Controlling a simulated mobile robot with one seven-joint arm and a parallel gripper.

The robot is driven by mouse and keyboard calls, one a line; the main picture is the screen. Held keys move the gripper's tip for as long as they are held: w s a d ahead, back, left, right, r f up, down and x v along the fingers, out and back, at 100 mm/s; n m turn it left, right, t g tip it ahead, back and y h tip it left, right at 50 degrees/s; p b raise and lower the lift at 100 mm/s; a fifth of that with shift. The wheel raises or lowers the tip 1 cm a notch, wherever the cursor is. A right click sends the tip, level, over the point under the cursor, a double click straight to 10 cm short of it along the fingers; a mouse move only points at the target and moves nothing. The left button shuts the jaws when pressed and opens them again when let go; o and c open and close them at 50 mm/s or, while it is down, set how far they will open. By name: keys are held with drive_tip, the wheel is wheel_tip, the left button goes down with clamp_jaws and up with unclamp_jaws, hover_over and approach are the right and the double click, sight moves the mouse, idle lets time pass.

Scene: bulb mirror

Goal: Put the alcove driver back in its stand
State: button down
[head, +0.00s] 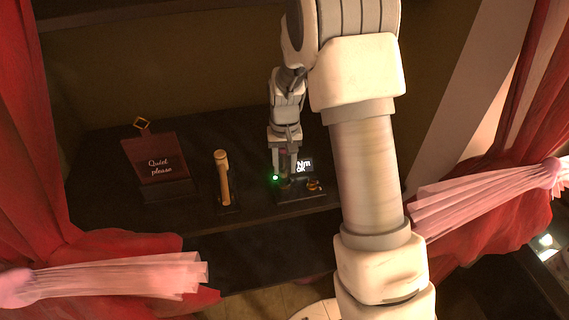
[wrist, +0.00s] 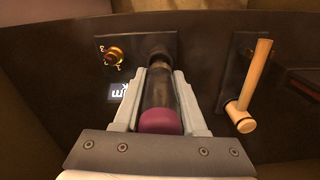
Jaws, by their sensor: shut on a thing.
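The driver (wrist: 158,92) has a dark, rounded body and a magenta end cap facing the wrist camera. My gripper (wrist: 160,78) is shut on it, one finger on each side. In the head view my gripper (head: 285,172) points down over the driver's stand (head: 302,194), a dark base on the shelf. In the wrist view the driver's far end meets a round dark part on the stand's plate (wrist: 136,42). I cannot tell how deep it sits. A small display (head: 304,166) at the stand reads "N·m OK", and a green light (head: 275,178) glows beside the gripper.
A brass knob (wrist: 115,54) sits on the stand's plate. Further left is a "Quiet please" sign (head: 158,160). Red curtains (head: 35,150) with pink ties frame the alcove. Shelf between the holders is bare.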

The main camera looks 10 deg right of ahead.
drive_tip(key=shift+f, duration=0.3)
drive_tip(key=shift+c, duration=1.9)
unclamp_jaws()
drive_tip(key=shift+r, duration=0.1)
wheel_tip(320, 180, up, 17)
drive_tip(key=shift+r, duration=0.15)
drive_tip(key=shift+s+r, duration=0.1)
